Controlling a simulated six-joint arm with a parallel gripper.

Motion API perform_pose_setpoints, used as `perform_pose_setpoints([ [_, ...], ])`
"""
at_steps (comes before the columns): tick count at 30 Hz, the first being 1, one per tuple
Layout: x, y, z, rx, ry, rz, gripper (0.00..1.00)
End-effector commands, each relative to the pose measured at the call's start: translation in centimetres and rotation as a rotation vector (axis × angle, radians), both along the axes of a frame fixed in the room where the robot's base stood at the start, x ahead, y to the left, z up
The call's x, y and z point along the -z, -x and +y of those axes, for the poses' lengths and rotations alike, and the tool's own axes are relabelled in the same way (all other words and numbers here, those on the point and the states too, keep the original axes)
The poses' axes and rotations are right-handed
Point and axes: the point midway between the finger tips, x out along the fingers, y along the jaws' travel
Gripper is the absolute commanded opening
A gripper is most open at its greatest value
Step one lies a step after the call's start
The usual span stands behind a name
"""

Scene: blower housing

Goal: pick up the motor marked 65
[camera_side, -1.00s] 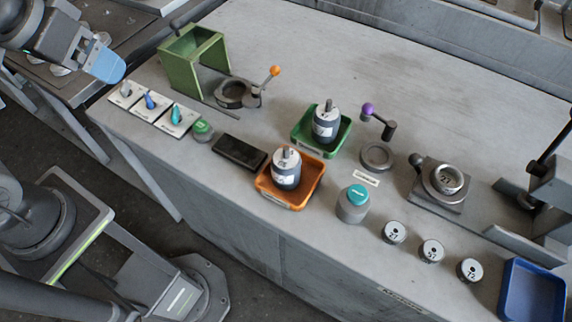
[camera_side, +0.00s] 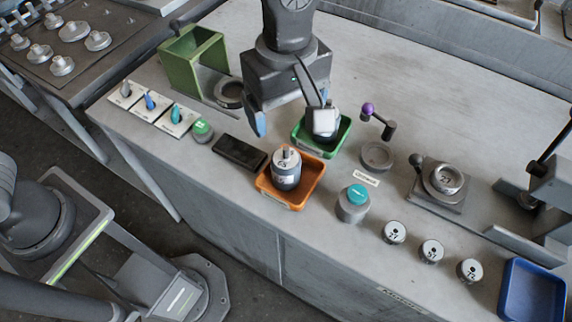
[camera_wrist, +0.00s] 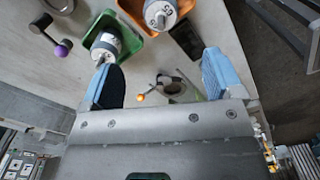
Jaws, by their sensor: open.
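One motor (camera_side: 285,172), a grey cylinder with a white label and a top shaft, stands in the orange tray (camera_side: 297,203). Its number is too small to read surely. It also shows at the top of the wrist view (camera_wrist: 160,12). A second motor (camera_wrist: 106,44) is in the green tray (camera_wrist: 127,50); in the side view my gripper mostly hides it, and its number cannot be read. My gripper (camera_side: 291,124) is open and empty, above the bench just behind the orange tray. In the wrist view its blue fingers (camera_wrist: 160,65) are spread apart, with the left fingertip near the green-tray motor.
A dark flat block (camera_side: 240,152) lies left of the orange tray. A teal-topped cylinder (camera_side: 354,203) stands to its right. A purple-knobbed lever (camera_side: 378,118), a ring fixture (camera_side: 446,179), several small numbered discs and a blue bin (camera_side: 532,292) are further right. A green stand (camera_side: 190,55) is at left.

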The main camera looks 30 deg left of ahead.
Motion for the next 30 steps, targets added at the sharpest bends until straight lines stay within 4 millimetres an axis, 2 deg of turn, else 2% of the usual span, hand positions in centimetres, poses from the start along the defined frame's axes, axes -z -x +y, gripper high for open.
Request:
perform_pose_setpoints([
  [3,2.5,0.1,0.1,0.001,-0.003,0.004,0.86],
  [9,5.9,0.1,0.1,0.001,-0.003,0.003,0.86],
  [17,7.8,0.1,0.1,0.002,-0.001,0.002,0.86],
  [25,11.6,0.3,-0.1,0.002,-0.002,0.001,0.86],
  [30,12.3,0.3,-0.1,0.002,0.0,-0.001,0.86],
])
